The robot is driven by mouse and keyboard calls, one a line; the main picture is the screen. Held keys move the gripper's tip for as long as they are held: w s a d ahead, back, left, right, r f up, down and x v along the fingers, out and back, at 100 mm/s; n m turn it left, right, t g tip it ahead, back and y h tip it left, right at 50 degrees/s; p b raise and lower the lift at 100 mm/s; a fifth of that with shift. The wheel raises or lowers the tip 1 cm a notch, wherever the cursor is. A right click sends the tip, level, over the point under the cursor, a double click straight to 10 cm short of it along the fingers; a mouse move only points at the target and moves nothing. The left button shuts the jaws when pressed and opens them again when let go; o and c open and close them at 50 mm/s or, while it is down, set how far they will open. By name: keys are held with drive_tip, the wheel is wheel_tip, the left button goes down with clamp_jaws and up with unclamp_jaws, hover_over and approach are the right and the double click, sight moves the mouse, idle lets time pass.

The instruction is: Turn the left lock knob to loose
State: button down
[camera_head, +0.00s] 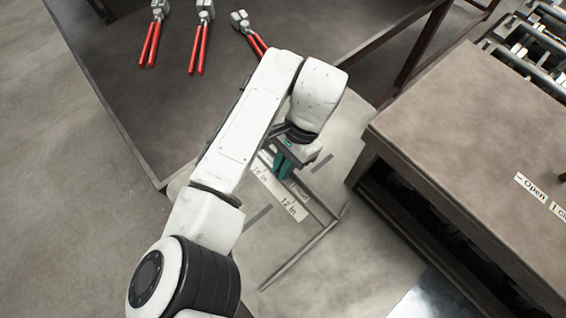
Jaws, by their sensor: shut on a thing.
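My gripper (284,163), with teal fingers, is low over a light table with a metal gauge frame. It is shut on what appears to be the left lock knob, which is mostly hidden by the fingers and my white arm. Beside the fingers are white labels reading "18 in" (262,173) and "12 in" (289,206). A thin metal bar (303,253) of the frame runs slantwise below the labels. I cannot tell how far the knob is turned.
A dark table (110,85) at upper left holds several red-handled tools (197,48). A brown-topped bench (450,130) with "Open" label (531,187) and metal rollers stands close on the right. Grey floor (50,200) is clear at left.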

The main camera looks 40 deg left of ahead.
drive_tip(key=shift+r+n+p, duration=0.1)
drive_tip(key=shift+n+p, duration=0.2)
drive_tip(key=shift+p, duration=0.05)
drive_tip(key=n+h+p, duration=0.1)
drive_tip(key=n+p, duration=0.2)
drive_tip(key=shift+d+r+h+p, duration=0.1)
drive_tip(key=shift+d+h+p, duration=0.05)
drive_tip(key=shift+h+p, duration=0.2)
drive_tip(key=n+h, duration=0.1)
drive_tip(key=n, duration=0.1)
drive_tip(key=shift+n+t+p, duration=0.3)
drive_tip(key=shift+n+p, duration=0.1)
drive_tip(key=shift+f+n+h, duration=0.2)
drive_tip(key=shift+n+h, duration=0.05)
drive_tip(key=shift+n, duration=0.85)
drive_tip(key=shift+t, duration=0.3)
drive_tip(key=c, duration=1.2)
unclamp_jaws()
drive_tip(key=shift+w, duration=0.1)
